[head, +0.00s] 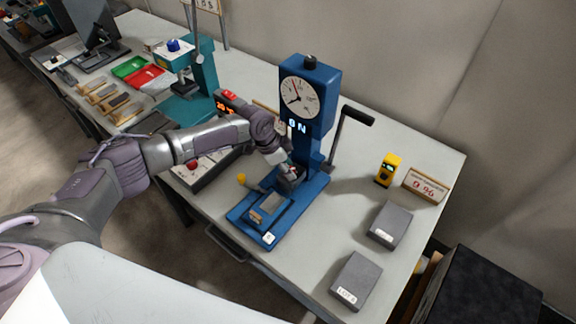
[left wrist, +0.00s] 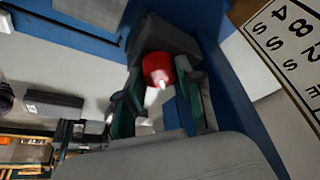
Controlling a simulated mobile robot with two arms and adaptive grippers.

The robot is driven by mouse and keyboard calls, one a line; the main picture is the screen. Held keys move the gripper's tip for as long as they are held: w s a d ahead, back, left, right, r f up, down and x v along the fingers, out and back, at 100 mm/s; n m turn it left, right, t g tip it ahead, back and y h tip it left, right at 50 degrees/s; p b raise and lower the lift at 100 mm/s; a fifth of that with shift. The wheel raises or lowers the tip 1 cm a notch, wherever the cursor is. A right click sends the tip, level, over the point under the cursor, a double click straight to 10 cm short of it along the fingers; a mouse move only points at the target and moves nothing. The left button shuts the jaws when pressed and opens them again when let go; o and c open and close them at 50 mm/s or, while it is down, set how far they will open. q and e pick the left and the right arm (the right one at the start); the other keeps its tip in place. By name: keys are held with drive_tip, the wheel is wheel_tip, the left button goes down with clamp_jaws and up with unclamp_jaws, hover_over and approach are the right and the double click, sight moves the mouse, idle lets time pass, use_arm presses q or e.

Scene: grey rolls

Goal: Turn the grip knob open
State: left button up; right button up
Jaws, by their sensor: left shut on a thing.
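A blue force tester (head: 325,95) stands on the bench, with a round dial and a display that reads "0 N". My left gripper (head: 288,172) reaches in from the left, low in front of its column. In the left wrist view, the left gripper's fingers (left wrist: 160,100) are on both sides of a red knob (left wrist: 158,68) and are shut on it. The knob has a white mark and sits against a dark grey block (left wrist: 165,35) on the blue tester. In the head view the knob is mostly hidden by the gripper.
A yellow device (head: 387,170), a sign (head: 427,185) and two grey boxes (head: 390,224) (head: 357,280) stand to the right. A teal press (head: 200,70) stands at the back left. Bench front right has some free room.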

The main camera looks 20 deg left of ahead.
use_arm(q)
drive_tip(key=n+p, duration=0.1)
drive_tip(key=n+t+p, duration=0.1)
drive_tip(key=n+p, duration=0.1)
drive_tip(key=n+y+p, duration=0.1)
drive_tip(key=p, duration=0.1)
drive_tip(key=shift+s+d+r+n+t, duration=0.1)
drive_tip(key=shift+d+r+n+t, duration=0.05)
drive_tip(key=shift+r+n+t, duration=0.2)
drive_tip(key=n+p, duration=0.2)
drive_tip(key=n, duration=0.1)
drive_tip(key=shift+f+t+y, duration=0.1)
drive_tip(key=shift+t+y, duration=0.15)
drive_tip(key=shift+y, duration=0.15)
drive_tip(key=shift+d+f+n+y+p, duration=0.1)
drive_tip(key=shift+n+y+p, duration=0.35)
drive_tip(key=shift+n, duration=0.3)
drive_tip(key=shift+n+y, duration=0.25)
drive_tip(key=shift+n, duration=0.75)
drive_tip(key=n+y, duration=0.1)
drive_tip(key=n, duration=0.3)
drive_tip(key=shift+d+y, duration=0.15)
drive_tip(key=shift+y, duration=0.25)
drive_tip(key=shift+n+y, duration=0.4)
drive_tip(key=shift+n, duration=0.7)
drive_tip(key=o, duration=1.2)
drive_tip(key=shift+f, duration=0.1)
drive_tip(key=shift+c, duration=0.2)
